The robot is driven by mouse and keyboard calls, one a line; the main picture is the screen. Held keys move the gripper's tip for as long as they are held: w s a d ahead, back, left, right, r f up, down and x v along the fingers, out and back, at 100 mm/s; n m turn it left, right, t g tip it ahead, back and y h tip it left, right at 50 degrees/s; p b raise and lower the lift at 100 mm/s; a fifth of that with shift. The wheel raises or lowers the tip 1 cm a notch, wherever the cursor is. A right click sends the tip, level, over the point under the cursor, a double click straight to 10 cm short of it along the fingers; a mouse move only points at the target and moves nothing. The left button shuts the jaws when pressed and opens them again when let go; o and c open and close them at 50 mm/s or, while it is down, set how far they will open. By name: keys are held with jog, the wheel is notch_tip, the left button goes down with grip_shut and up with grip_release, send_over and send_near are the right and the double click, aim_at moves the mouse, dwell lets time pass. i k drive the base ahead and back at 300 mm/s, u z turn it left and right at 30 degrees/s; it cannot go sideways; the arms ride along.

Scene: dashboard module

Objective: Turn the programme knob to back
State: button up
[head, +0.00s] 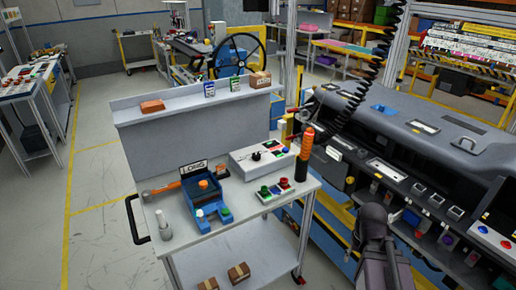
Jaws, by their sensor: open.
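A white control box (264,161) stands on the grey workbench trolley at the centre of the head view. My gripper (376,207) is at the lower right, in front of the dark dashboard module (424,133). It is open, well to the right of the box and touching nothing I can see. Its fingertips are hard to make out.
A black cylinder with an orange top (304,155) stands upright right of the box. A small button board (275,190) lies in front. A blue bin (203,190) and an orange-handled tool (165,187) are to the left. A shelf (180,107) rises behind.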

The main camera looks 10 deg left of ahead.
aim_at(256, 156)
jog(key=u, duration=0.4)
jog(key=i, duration=0.85)
jog(key=u, duration=0.45)
